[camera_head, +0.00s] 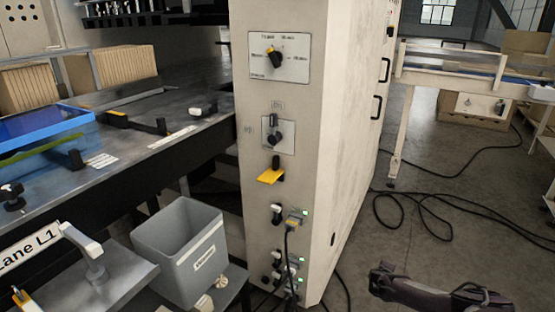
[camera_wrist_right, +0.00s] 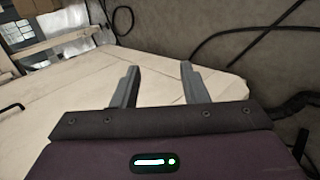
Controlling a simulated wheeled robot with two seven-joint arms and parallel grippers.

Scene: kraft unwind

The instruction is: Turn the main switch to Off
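A beige cabinet (camera_head: 310,150) stands in the middle of the head view. Below is a smaller plate with a black rotary switch (camera_head: 273,133). I cannot tell from the lettering which one is the main switch. My right gripper (camera_head: 384,275) is low at the right of the cabinet, apart from both knobs. In the right wrist view the gripper (camera_wrist_right: 160,85) is open and empty, with a beige surface (camera_wrist_right: 65,87) beyond its fingers. My left gripper is not in view.
A yellow tag (camera_head: 271,175) and plugged cables (camera_head: 290,235) sit lower on the cabinet front. A grey bin (camera_head: 182,250) and a dark workbench (camera_head: 165,145) stand at left. Black cables lie on the floor (camera_head: 425,170) at right, beside a conveyor (camera_head: 460,75).

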